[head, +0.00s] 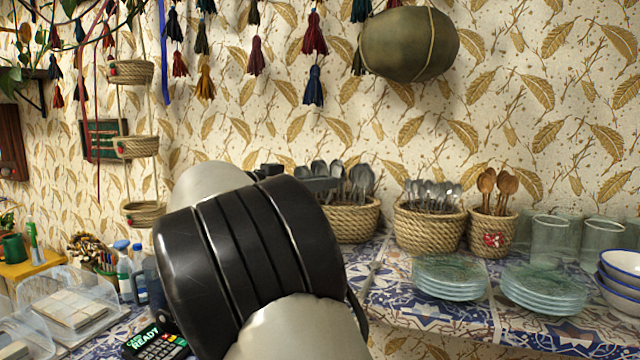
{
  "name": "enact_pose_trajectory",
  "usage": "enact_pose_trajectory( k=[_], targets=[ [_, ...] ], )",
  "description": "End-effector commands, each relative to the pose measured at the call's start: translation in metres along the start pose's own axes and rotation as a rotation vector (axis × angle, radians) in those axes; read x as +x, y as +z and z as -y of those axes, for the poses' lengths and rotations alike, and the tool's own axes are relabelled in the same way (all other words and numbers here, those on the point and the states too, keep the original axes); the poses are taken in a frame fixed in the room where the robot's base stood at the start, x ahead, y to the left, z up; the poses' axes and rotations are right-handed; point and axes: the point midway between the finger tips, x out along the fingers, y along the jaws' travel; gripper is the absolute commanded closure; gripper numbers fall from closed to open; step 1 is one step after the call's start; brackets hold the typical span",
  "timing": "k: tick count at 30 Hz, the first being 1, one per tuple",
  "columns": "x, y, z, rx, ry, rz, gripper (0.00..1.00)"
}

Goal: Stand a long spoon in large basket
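A wide rope basket (358,224) stands on the tiled counter against the wall, its left part hidden by my arm. Several large dark grey spoons (360,180) stand in it, bowls up. A second wide rope basket (428,232) to its right holds several smaller silver spoons (432,192). A thin grey spoon-like item (374,267) appears to lie on the counter in front, partly hidden by my arm.
A narrower basket (492,235) holds wooden spoons. Two stacks of glass plates (450,278) stand in front, with glasses (550,240) and bowls (622,272) at right. A card reader (158,345) and clear boxes (70,300) are at left. A round gourd-like object (408,44) hangs above.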

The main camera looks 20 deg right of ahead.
Motion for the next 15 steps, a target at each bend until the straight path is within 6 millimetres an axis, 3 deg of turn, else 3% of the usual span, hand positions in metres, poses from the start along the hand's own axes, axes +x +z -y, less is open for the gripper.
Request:
enact_pose_trajectory(
  k=[2,11,15],
  targets=[
    [0.0,0.0,0.0,0.0,0.0,0.0,0.7],
    [-0.001,0.0,0.0,0.0,-0.001,0.0,0.7],
    [-0.013,0.0,0.001,0.0,-0.003,0.001,0.7]
  ],
)
